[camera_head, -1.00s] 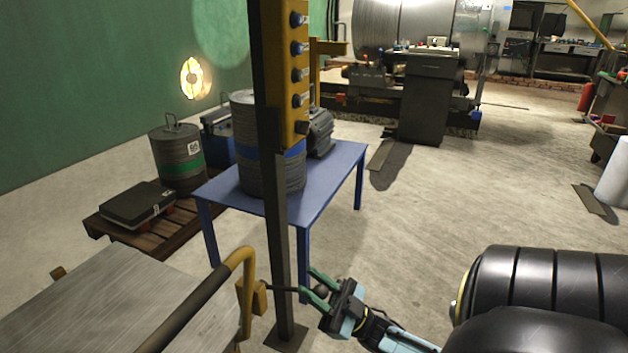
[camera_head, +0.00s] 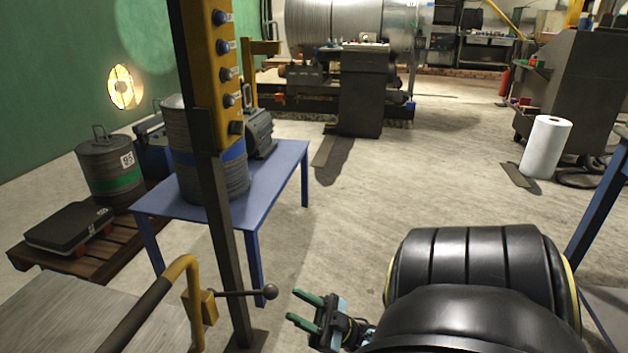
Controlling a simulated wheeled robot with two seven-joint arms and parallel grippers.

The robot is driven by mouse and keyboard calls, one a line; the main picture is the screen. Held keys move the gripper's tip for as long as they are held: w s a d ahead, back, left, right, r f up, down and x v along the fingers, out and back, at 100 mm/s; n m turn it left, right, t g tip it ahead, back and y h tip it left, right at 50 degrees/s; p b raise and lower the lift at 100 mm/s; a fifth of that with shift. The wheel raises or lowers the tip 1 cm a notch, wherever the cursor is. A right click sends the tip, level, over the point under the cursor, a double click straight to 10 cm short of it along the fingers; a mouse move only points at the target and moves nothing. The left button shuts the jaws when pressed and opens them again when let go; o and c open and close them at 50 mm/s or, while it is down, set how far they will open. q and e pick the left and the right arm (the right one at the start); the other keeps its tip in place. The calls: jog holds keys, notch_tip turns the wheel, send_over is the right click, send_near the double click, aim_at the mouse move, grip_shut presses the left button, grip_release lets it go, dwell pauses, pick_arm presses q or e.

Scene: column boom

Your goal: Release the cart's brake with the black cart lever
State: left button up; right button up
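The black cart lever (camera_head: 240,293) sticks out to the right from a yellow bracket (camera_head: 200,305) on the cart's yellow and black handle (camera_head: 150,305). It lies about level and ends in a round dark knob (camera_head: 270,291). The cart's grey top (camera_head: 50,315) fills the lower left. My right gripper (camera_head: 294,305) is just right of the knob, its two green fingers apart and pointing toward it. A small gap shows between the fingertips and the knob, and nothing is between the fingers. My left gripper is not in view.
A dark post with a yellow button box (camera_head: 212,75) stands just behind the lever. A blue table (camera_head: 270,185) with a drum (camera_head: 188,165) is beyond it. A pallet (camera_head: 110,245) is at left. Open concrete floor lies to the right, with a white roll (camera_head: 545,147).

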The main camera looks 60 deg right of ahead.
jog(key=shift+b+v, duration=0.35)
jog(key=shift+v, duration=1.7)
